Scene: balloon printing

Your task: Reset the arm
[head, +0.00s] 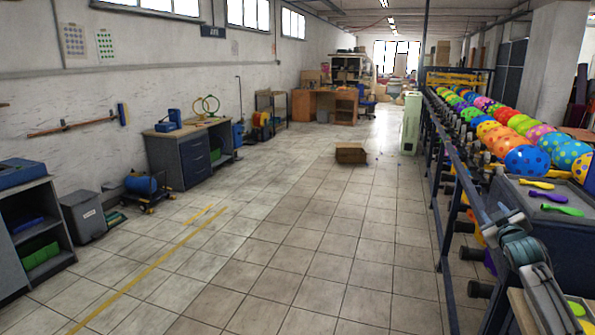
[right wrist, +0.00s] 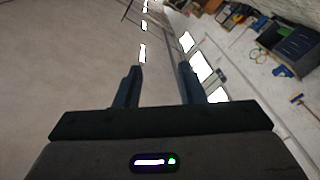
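My right arm comes in at the lower right of the head view, beside the balloon rack. Its gripper (head: 500,214) is raised near the dark machine box and is small in that view. In the right wrist view the two dark fingers of the right gripper (right wrist: 158,78) stand apart with nothing between them. That view is strongly tilted and looks out over the ceiling, windows and far wall. My left gripper is not in view.
A dark machine box (head: 547,225) with loose deflated balloons (head: 548,195) on top stands at the right. A long rack of inflated dotted balloons (head: 527,160) runs back from it. A cardboard box (head: 350,154) lies on the floor.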

